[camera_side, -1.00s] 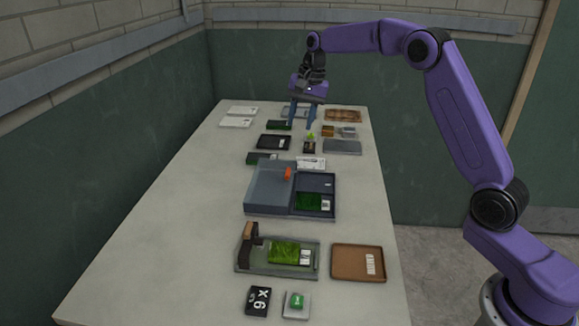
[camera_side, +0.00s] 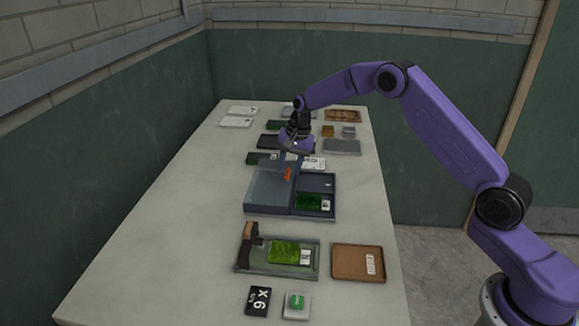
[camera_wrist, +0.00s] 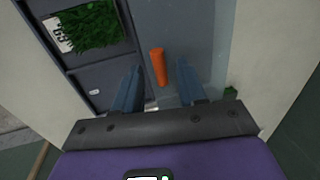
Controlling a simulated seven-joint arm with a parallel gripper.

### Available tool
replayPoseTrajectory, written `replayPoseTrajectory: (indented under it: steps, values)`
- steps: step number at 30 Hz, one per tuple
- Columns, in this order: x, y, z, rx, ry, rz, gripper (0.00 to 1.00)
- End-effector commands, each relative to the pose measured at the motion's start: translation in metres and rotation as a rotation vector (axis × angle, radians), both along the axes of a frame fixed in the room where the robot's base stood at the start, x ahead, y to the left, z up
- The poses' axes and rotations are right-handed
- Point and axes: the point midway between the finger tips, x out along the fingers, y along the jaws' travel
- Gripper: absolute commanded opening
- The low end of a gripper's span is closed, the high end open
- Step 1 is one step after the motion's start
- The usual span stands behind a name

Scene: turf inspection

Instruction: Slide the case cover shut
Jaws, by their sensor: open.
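The blue-grey case (camera_side: 315,182) sits mid-table with its right part open, showing a green turf sample (camera_side: 309,203) with a white label; the turf also shows in the wrist view (camera_wrist: 92,25). The flat case cover (camera_side: 268,195) lies over the left part. Its orange handle (camera_side: 288,174) stands near the cover's right edge and shows upright in the wrist view (camera_wrist: 158,66). My gripper (camera_side: 289,165) is open and empty over the handle. In the wrist view its blue fingers (camera_wrist: 158,82) are on either side of the handle, with gaps.
A tray (camera_side: 243,262) with another turf sample and a brown tray (camera_side: 358,262) lie nearer the camera. A black card (camera_side: 258,300) and a green button box (camera_side: 296,304) are at the front. Several small items sit behind the case. The table's left side is clear.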

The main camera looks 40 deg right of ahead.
Motion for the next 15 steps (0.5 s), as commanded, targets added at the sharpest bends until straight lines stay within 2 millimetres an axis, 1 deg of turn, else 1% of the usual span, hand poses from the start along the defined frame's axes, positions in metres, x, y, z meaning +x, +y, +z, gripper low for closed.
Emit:
replayPoseTrajectory:
  steps: [9,10,11,12,13,15]
  values:
    - [0.0006,0.0004,-0.0026,0.0,-0.001,0.0,0.41]
    - [0.0005,0.0005,-0.0026,0.0,-0.001,0.0,0.34]
    - [0.0005,0.0005,-0.0025,0.0,-0.001,0.0,0.25]
    - [0.0005,0.0005,-0.0025,0.0,-0.001,0.0,0.12]
    - [0.0005,0.0005,-0.0025,0.0,-0.001,0.0,0.02]
    - [0.0005,0.0005,-0.0025,0.001,-0.001,0.001,0.0]
